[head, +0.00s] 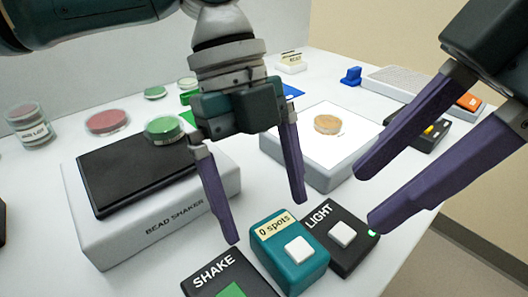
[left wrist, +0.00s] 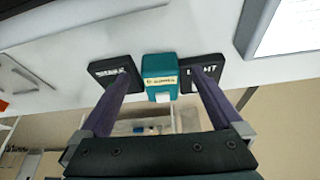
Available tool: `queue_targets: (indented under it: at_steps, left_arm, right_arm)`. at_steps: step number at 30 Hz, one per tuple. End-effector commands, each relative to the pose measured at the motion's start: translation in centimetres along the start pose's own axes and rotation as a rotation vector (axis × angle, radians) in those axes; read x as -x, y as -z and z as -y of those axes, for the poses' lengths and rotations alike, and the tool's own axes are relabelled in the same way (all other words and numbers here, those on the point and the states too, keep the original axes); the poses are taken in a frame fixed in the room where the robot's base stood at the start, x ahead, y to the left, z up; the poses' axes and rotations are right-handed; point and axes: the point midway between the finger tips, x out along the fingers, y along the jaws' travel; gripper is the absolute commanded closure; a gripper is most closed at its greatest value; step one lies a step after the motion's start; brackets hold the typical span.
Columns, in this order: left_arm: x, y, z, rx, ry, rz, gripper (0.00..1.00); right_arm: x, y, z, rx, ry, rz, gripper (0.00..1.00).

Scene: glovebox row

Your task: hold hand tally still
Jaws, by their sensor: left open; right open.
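The hand tally, a teal box (head: 288,262) with a "0 spots" label and a white button, stands upright at the front of the table, between the SHAKE and LIGHT boxes. It also shows in the left wrist view (left wrist: 160,66), midway between two purple fingers. My left gripper (head: 267,221) is open and empty, its fingers reaching down above and behind the tally, one toward each side. I cannot tell whether they touch it. My right gripper (head: 367,200) is open and empty at the right, above the table.
The black SHAKE box (head: 204,281) and black LIGHT box (head: 357,259) flank the tally closely. The bead shaker (head: 110,247) stands left with a green dish (head: 164,128) on it. A lit white panel (head: 295,147) carries an orange dish (head: 328,124). A jar (head: 29,128) stands far left.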

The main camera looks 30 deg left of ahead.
Motion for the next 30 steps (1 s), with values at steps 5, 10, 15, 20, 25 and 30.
queue_targets:
  at_steps: [5,10,15,20,25,30]
  left_arm:
    - [-1.0,0.01,-0.02,-0.001,0.0,0.0,0.0]
    - [-1.07,0.0,-0.01,-0.001,0.0,0.0,0.0]
    - [-1.05,0.0,-0.01,-0.001,0.0,0.0,0.11]
    - [-1.03,-0.01,-0.01,-0.001,0.0,0.0,0.29]
    - [-1.02,-0.01,-0.01,-0.001,0.0,0.001,0.48]
    - [-1.02,-0.01,-0.01,-0.001,0.0,0.001,0.68]
  right_arm:
    - [-0.01,0.01,0.0,0.0,0.0,0.0,0.5]
    - [-0.01,0.01,0.0,0.0,0.0,0.0,0.5]
    - [-0.01,0.01,0.0,0.0,0.0,0.0,0.5]
    - [-0.01,0.01,0.0,0.0,0.0,0.0,0.5]
    - [-0.01,0.01,0.0,0.0,0.0,0.0,0.5]
    - [-0.01,0.01,0.0,0.0,0.0,0.0,0.5]
